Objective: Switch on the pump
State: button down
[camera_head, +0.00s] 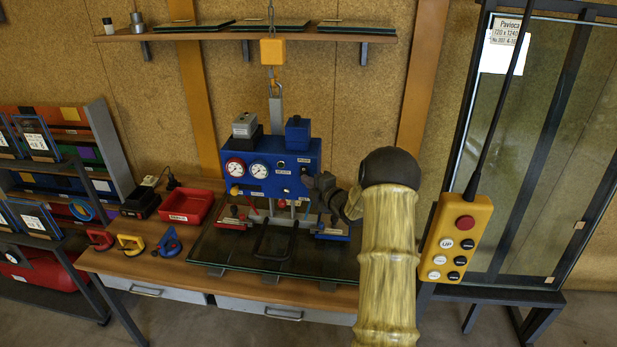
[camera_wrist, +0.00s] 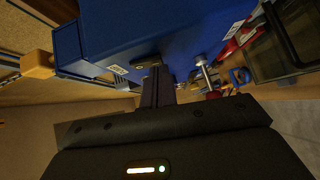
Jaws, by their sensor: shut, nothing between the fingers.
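The pump unit is a blue box (camera_head: 283,160) with two round gauges, hanging over the table from a hook. In the wrist view its blue housing (camera_wrist: 150,32) fills the top. A small dark switch or knob (camera_wrist: 146,60) sits on the housing beside a white label (camera_wrist: 118,69). My gripper (camera_wrist: 157,72) is shut and empty, its fingertips close to the dark part; I cannot tell whether they touch. In the head view my gripper (camera_head: 312,182) is at the right lower side of the blue box and hides part of its front.
A dark glass sheet (camera_head: 230,250) lies on the table under the lifter. A red tray (camera_head: 188,206) and several suction cups (camera_head: 131,244) stand to the left. A yellow pendant control (camera_head: 456,238) hangs right of my arm, before a large glass frame (camera_head: 540,130).

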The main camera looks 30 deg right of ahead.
jog(key=shift+w+d+f+b, duration=0.1)
jog(key=shift+w+f+b, duration=0.2)
jog(key=shift+b, duration=1.05)
jog(key=shift+s+r, duration=0.1)
jog(key=shift+r, duration=0.15)
jog(key=shift+f, duration=0.1)
jog(key=s+f+b, duration=0.1)
jog(key=s+b, duration=0.6)
jog(key=s, duration=0.5)
jog(key=shift+s+f+b, duration=0.15)
jog(key=shift+s+b, duration=0.15)
jog(key=shift+s, duration=0.05)
